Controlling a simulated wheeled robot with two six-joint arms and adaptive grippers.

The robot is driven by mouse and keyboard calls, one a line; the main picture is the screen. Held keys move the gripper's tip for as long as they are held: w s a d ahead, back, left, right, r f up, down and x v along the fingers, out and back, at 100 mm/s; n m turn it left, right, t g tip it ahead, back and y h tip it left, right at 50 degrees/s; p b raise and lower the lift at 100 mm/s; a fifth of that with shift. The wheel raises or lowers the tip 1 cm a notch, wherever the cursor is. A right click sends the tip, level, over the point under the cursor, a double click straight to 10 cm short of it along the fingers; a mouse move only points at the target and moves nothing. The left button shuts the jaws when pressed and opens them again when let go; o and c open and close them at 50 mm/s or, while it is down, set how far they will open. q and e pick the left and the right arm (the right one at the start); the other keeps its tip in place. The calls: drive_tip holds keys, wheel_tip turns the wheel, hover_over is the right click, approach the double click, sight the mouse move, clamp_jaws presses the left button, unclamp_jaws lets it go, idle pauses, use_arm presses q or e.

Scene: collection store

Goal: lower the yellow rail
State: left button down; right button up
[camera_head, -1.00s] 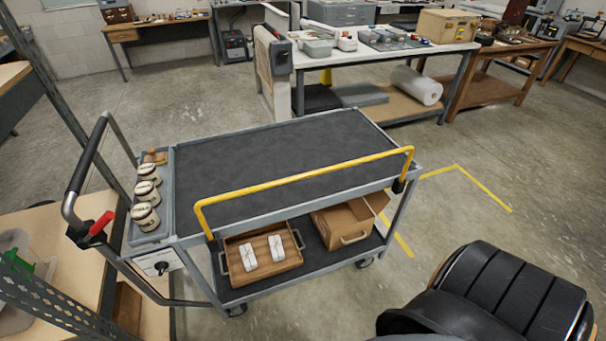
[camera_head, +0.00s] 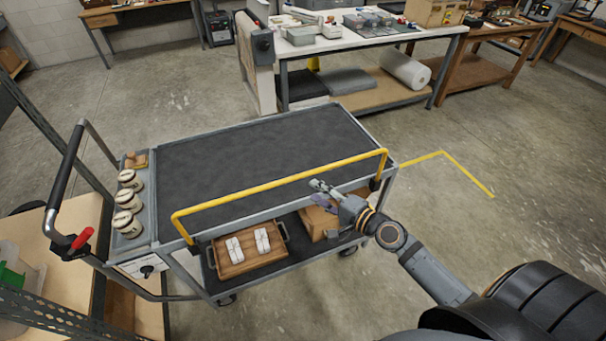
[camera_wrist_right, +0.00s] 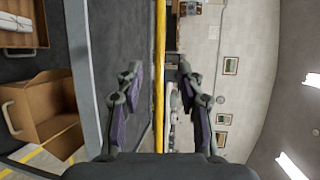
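The yellow rail (camera_head: 280,184) stands raised along the near long side of the grey cart, with its bar above the dark top (camera_head: 260,150). My right gripper (camera_head: 318,190) is in front of the cart, close to the rail's right half, with its fingers pointing toward the bar. In the right wrist view the rail (camera_wrist_right: 160,60) runs upright between the two spread fingers of the gripper (camera_wrist_right: 158,90). The gripper is open, and I cannot tell how far the bar is from the fingers. My left gripper is not in view.
The cart's lower shelf holds a wooden tray (camera_head: 222,267) with white parcels and a cardboard box (camera_head: 314,224), partly hidden by my arm. Jars (camera_head: 128,200) stand by the handle (camera_head: 62,170). A white workbench (camera_head: 385,40) stands behind. Floor to the right is clear.

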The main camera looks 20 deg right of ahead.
sight(293, 178)
drive_tip(key=p+x, duration=0.2)
drive_tip(key=x, duration=0.8)
drive_tip(key=shift+w+a+f, duration=0.1)
drive_tip(key=shift+w+f, duration=0.15)
clamp_jaws()
